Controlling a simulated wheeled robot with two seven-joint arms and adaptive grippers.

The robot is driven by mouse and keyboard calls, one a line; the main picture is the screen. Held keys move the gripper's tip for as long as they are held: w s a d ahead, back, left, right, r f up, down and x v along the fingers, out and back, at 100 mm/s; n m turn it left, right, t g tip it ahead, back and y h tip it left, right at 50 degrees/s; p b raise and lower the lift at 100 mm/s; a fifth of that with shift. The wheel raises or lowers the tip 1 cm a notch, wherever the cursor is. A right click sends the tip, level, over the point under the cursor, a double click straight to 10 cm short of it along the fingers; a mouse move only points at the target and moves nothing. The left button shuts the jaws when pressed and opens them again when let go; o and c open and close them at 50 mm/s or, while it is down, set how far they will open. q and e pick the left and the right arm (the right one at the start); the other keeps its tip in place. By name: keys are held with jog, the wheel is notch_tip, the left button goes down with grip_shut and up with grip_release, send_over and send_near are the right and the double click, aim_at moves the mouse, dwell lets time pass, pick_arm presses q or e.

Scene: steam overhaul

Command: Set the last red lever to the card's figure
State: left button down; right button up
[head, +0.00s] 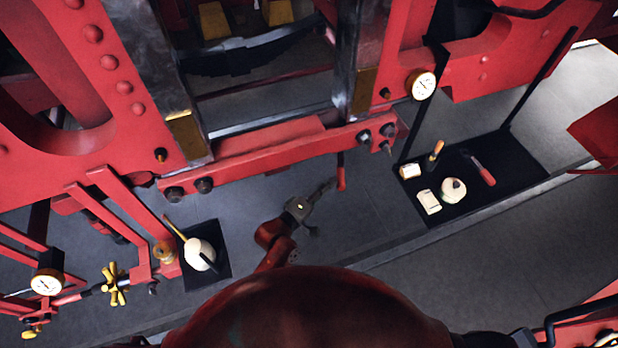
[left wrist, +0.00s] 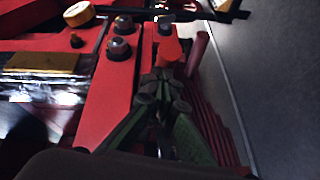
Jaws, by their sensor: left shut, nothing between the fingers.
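A red lever (head: 341,172) hangs below the right part of the long red bar (head: 280,153) in the head view. My left gripper (head: 327,187) is shut and empty, with its tips just left of the lever's lower end; I cannot tell whether they touch. In the left wrist view the closed fingers (left wrist: 163,82) point at a bright red end (left wrist: 169,47), and a darker red handle (left wrist: 197,54) stands just to its right. No card with a readable figure shows. My right gripper is not in view.
A black tray (head: 510,190) at right holds a red-handled tool, a brush, a round pot and pale blocks. A smaller black tray (head: 222,237) at left holds a white round pot. Dial gauges (head: 422,85) sit on the red frame. Grey floor lies open around my gripper.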

pick_arm(q)
jog(key=shift+s+d+p, duration=0.15)
jog(key=shift+d, duration=0.45)
jog(key=shift+s+d+p, duration=0.15)
jog(key=shift+d, duration=0.4)
